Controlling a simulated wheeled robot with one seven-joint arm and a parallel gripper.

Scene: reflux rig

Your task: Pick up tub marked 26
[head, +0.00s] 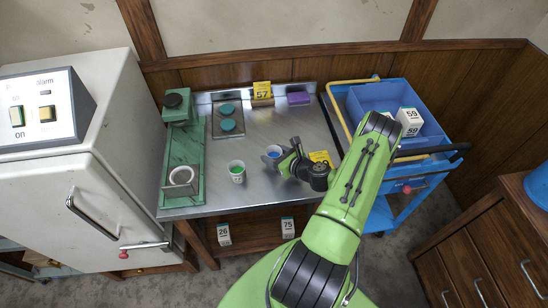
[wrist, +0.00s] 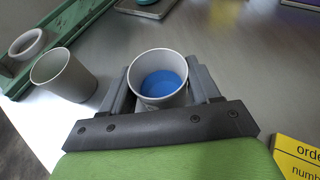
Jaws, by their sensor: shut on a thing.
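The white tub marked 26 (head: 223,234) stands on the wooden lower shelf under the steel bench, left of a similar tub marked 75 (head: 288,227). My gripper (head: 279,158) is above the bench top, well above and to the right of tub 26. It is shut on a cup with blue contents (head: 272,152). In the wrist view this blue cup (wrist: 158,80) sits upright between my two fingers. I cannot tell whether it touches the bench. Tub 26 is out of the wrist view.
A cup with green contents (head: 237,173) stands left of my gripper. A green stand (head: 183,150) holding a white ring (head: 181,176) is at the bench's left. A yellow card (head: 320,158) lies right. A blue trolley (head: 385,100) carries tubs marked 59 (head: 409,121).

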